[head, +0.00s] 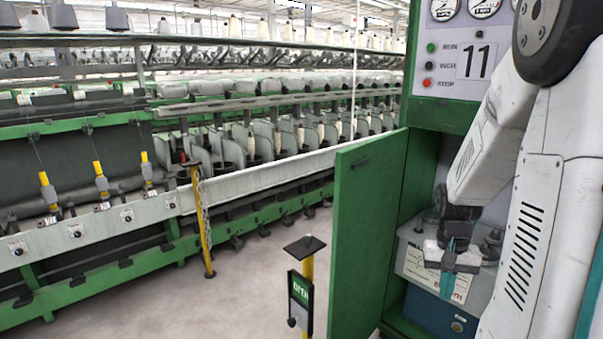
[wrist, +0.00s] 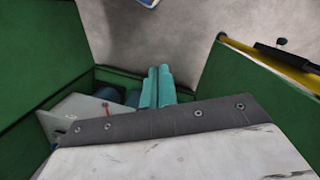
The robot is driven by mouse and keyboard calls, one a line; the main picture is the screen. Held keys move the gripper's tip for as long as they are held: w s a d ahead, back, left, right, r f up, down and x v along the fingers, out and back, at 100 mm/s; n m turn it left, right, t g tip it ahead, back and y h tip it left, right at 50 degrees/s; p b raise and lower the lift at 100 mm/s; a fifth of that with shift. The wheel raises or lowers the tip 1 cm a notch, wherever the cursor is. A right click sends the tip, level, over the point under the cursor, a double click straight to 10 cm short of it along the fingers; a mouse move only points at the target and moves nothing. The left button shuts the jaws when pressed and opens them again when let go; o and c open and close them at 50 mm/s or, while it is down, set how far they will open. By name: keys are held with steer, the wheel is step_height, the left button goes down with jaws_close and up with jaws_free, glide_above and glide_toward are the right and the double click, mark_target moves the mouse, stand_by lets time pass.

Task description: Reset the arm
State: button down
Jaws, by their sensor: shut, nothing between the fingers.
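My arm fills the right side of the head view, its white links folded down in front of the green cabinet (head: 440,110). My gripper (head: 447,284) has teal fingers and points downward beside the open lower part of the cabinet. In the wrist view my gripper (wrist: 158,74) shows its two teal fingers side by side, shut with nothing between them. A grey-and-white part of my wrist covers the bottom of that view and hides what lies under it.
The green cabinet door (head: 366,235) stands open left of my gripper. A panel numbered 11 (head: 476,60) is above. A yellow post with a black sign (head: 300,298) stands left of the door. Spinning frames (head: 240,140) line the back.

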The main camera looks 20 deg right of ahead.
steer(key=s+a+r+n+t, duration=0.1)
steer(key=s+a+r+n, duration=0.2)
steer(key=a+r, duration=0.2)
steer(key=s+a+r+n+t, duration=0.1)
steer(key=a+r, duration=0.4)
steer(key=a, duration=0.7)
steer(key=s+a+r+n+t, duration=0.1)
steer(key=s+a+r+n, duration=0.3)
steer(key=a, duration=0.5)
steer(key=shift+s+r+n, duration=0.35)
steer(key=shift+r+n, duration=0.05)
steer(key=shift+r, duration=0.65)
